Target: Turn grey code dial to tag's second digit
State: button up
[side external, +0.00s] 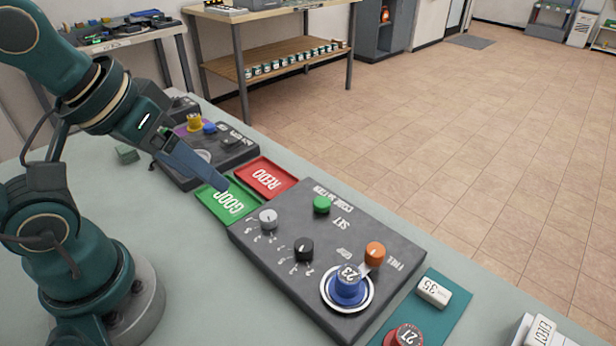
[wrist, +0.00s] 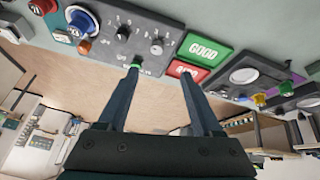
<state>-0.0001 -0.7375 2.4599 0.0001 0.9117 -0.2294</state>
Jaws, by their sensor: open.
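The grey code dial (side external: 268,219) stands on the dark control panel (side external: 330,215), near the green GOOD tray, with numbers printed around it. It also shows in the wrist view (wrist: 157,47). A black dial (side external: 304,249) sits beside it. A blue piece (side external: 348,283) stands in a round white-rimmed seat on the panel; its white tag (side external: 349,272) appears to read 23. My gripper (wrist: 160,70) is open and empty. In the side view its fingers (side external: 222,187) are above the GOOD tray, apart from the grey dial.
Green GOOD (side external: 228,202) and red REDO (side external: 267,180) trays adjoin the panel. A green button (side external: 321,204) and an orange knob (side external: 375,253) stick up from it. A second panel (side external: 215,150) lies beyond. A teal mat (side external: 448,312) at right holds tagged pieces.

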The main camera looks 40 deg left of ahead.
jog(key=w+n+g, duration=0.2)
jog(key=w+n, duration=0.4)
jog(key=n, duration=0.2)
jog(key=n+g, duration=0.3)
jog(key=g, duration=0.1)
send_over(268, 216)
notch_tip(268, 216, down, 8)
jog(key=shift+w+r, duration=0.1)
jog(key=shift+w, duration=0.05)
jog(key=shift+f, duration=2.8)
grip_shut()
